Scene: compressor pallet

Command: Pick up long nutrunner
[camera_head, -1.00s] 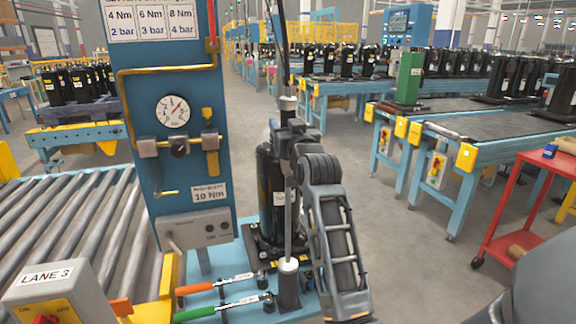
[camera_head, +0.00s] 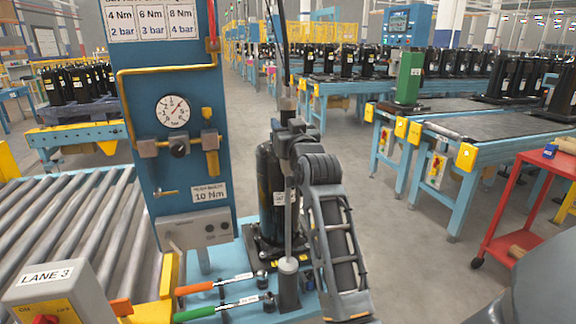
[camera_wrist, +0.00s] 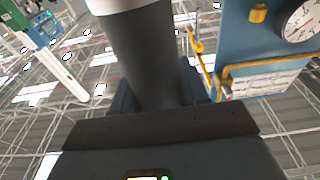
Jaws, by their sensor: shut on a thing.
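The long nutrunner (camera_head: 288,215) is a slim upright tool with a dark hose running up from its top. My gripper (camera_head: 285,135) is shut around its upper part. The shaft runs down in front of a black compressor to a light-topped dark post (camera_head: 288,285) on the blue base. I cannot tell whether its lower tip rests in that post or is clear of it. In the wrist view the nutrunner's thick dark body (camera_wrist: 145,55), with a pale band, rises from behind the dark gripper body; the fingertips are hidden there.
A blue panel (camera_head: 180,80) with a gauge stands close on the left, beside a roller conveyor (camera_head: 75,225). Orange and green handled wrenches (camera_head: 205,287) lie on the blue base. A red cart (camera_head: 510,215) stands at right. Floor between cart and base is clear.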

